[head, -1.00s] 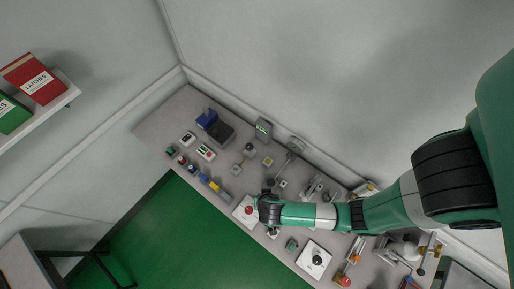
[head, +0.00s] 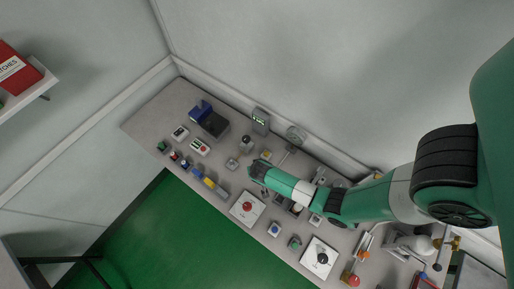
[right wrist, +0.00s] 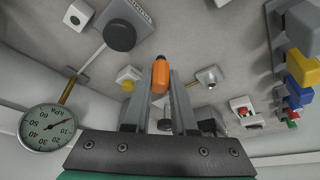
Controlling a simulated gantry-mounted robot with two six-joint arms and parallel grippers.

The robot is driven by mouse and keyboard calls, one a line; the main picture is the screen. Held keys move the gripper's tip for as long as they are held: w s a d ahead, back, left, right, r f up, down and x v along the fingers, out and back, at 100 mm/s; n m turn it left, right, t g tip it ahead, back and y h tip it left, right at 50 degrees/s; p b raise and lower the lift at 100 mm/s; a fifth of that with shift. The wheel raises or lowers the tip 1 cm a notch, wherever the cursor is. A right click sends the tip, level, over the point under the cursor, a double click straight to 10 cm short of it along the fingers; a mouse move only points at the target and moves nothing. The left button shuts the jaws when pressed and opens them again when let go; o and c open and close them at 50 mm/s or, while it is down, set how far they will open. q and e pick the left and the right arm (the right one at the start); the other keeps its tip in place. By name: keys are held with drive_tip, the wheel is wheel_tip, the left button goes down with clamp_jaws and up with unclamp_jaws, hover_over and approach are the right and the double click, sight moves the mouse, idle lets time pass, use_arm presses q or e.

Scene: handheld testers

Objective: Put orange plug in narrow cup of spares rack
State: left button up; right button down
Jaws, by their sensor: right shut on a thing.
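The orange plug (right wrist: 160,76) is upright in the right wrist view, between the fingertips of my right gripper (right wrist: 160,72). The gripper is shut on it and holds it above the bench. In the head view my right gripper (head: 256,170) is over the middle of the bench, behind the white plate with a red button; the plug is not distinguishable there. I cannot tell which item is the spares rack or its narrow cup. My left gripper is in neither current view.
The grey bench (head: 150,118) carries many small testers. A plate with a red button (head: 247,207) is near the front edge. A round gauge (right wrist: 47,126) and colored blocks (right wrist: 302,68) flank the gripper in the wrist view. A wall runs behind the bench.

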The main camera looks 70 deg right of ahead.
drive_tip(key=shift+w+d+f, duration=0.1)
drive_tip(key=shift+d+f, duration=0.1)
drive_tip(key=shift+f, duration=0.1)
drive_tip(key=b+x, duration=0.2)
drive_tip(key=x, duration=0.1)
drive_tip(key=shift+a+f, duration=0.25)
drive_tip(key=shift+f, duration=0.2)
drive_tip(key=shift+f, duration=0.1)
drive_tip(key=c, duration=0.7)
unclamp_jaws()
